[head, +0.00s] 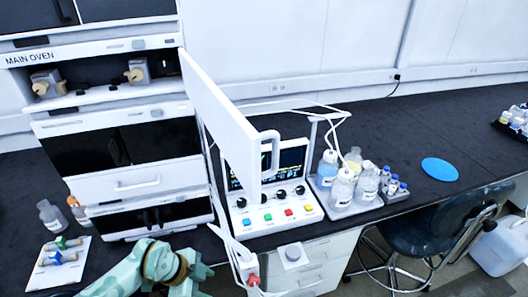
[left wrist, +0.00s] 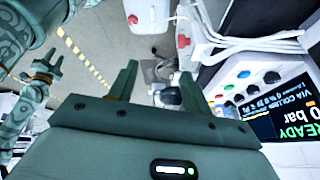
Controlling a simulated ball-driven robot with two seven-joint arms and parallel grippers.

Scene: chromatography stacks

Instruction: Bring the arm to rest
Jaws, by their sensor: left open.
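My left arm (head: 155,268) comes in at the bottom of the head view, in front of the instrument stack; its fingers do not show clearly there. In the left wrist view my left gripper (left wrist: 160,88) has its two dark fingers spread, with nothing between them. The fingers point toward the floor and a small dark object beyond. Another green arm of mine shows at the left of that view, with what looks like my right gripper (left wrist: 48,68); its jaws are too small to read.
An open white door (head: 222,105) juts from the stack (head: 130,180). Beside it stand a control box (head: 270,218) with coloured buttons and a tray (head: 348,209) of bottles. A card with vials (head: 57,267) lies at left. A stool (head: 440,232) stands before the bench.

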